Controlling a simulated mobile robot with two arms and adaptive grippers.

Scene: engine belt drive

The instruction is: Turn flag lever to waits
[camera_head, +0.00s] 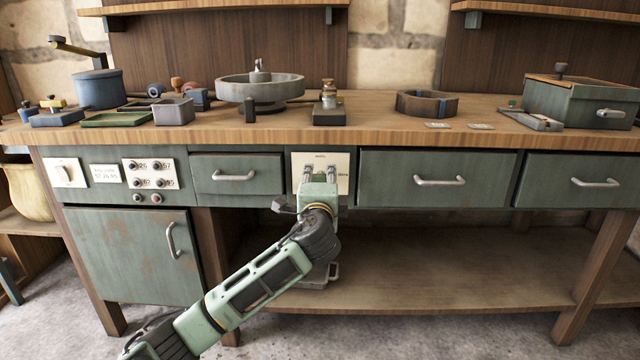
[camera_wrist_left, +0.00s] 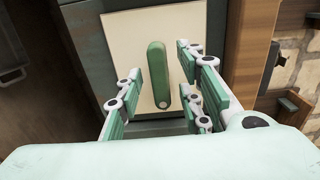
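The flag lever (camera_wrist_left: 158,75) is a green rounded bar on a cream plate (camera_wrist_left: 113,30). In the left wrist view it stands nearly upright, with a pale round spot near its lower end. In the head view my left gripper hides the lever. The plate (camera_head: 343,161) shows there between the drawers, with small dark labels at its top and right that are too small to read surely. My left gripper (camera_head: 320,174) is open in front of the plate. In the left wrist view its fingers (camera_wrist_left: 161,92) stand apart on both sides of the lever, with gaps visible.
The plate sits under the wooden bench top (camera_head: 345,137), between a left drawer (camera_head: 237,187) and a middle drawer (camera_head: 402,181), both shut. A switch panel (camera_head: 150,174) is further left. The lower shelf (camera_head: 450,270) is mostly bare.

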